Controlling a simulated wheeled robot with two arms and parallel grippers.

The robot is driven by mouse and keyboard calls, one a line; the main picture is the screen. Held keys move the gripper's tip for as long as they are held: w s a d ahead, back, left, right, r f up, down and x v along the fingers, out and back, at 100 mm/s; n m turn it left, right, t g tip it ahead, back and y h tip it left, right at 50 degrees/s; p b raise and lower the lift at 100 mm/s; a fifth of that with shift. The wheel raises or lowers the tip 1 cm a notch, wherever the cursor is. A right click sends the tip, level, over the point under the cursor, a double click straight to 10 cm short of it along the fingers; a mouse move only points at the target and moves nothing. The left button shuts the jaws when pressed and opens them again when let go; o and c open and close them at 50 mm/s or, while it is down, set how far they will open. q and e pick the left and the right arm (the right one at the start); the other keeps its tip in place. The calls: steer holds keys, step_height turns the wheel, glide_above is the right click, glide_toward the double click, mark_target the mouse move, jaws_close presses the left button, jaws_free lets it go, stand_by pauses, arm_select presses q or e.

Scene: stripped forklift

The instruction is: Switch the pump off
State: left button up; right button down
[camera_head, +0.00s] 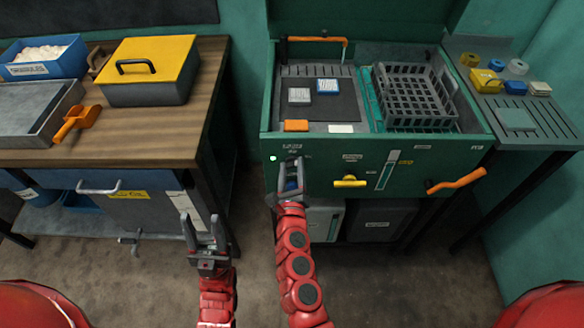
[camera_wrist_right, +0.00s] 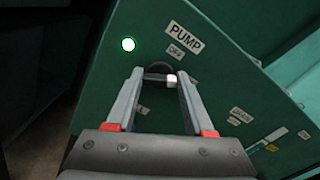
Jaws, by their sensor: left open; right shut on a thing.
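The pump switch (camera_wrist_right: 172,78) is on the green front panel of the machine, under a "PUMP" label (camera_wrist_right: 185,37). A smaller label, seemingly "OFF" (camera_wrist_right: 182,52), lies just below that one. A green lamp (camera_wrist_right: 128,44) glows left of the switch; it also shows in the head view (camera_head: 273,158). My right gripper (camera_head: 291,164) is at the panel, its fingers around the switch and shut on it. The fingers partly hide the switch, so its exact position is unclear. My left gripper (camera_head: 204,232) is open and empty, low between bench and machine.
A yellow handle (camera_head: 349,182) and an orange lever (camera_head: 456,181) stick out from the panel to the right. A wooden workbench (camera_head: 150,136) with a yellow-lidded box (camera_head: 150,68) stands at left. A grey basket (camera_head: 414,97) sits in the machine's top. Floor between is clear.

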steer(key=n, duration=0.6)
steer(key=shift+a+p, duration=0.1)
steer(key=shift+p, duration=0.3)
steer(key=n, duration=0.4)
steer(key=shift+p, duration=0.4)
steer(key=shift+f+n, duration=0.15)
steer(key=shift+n, duration=1.05)
steer(key=shift+c, duration=1.4)
jaws_free()
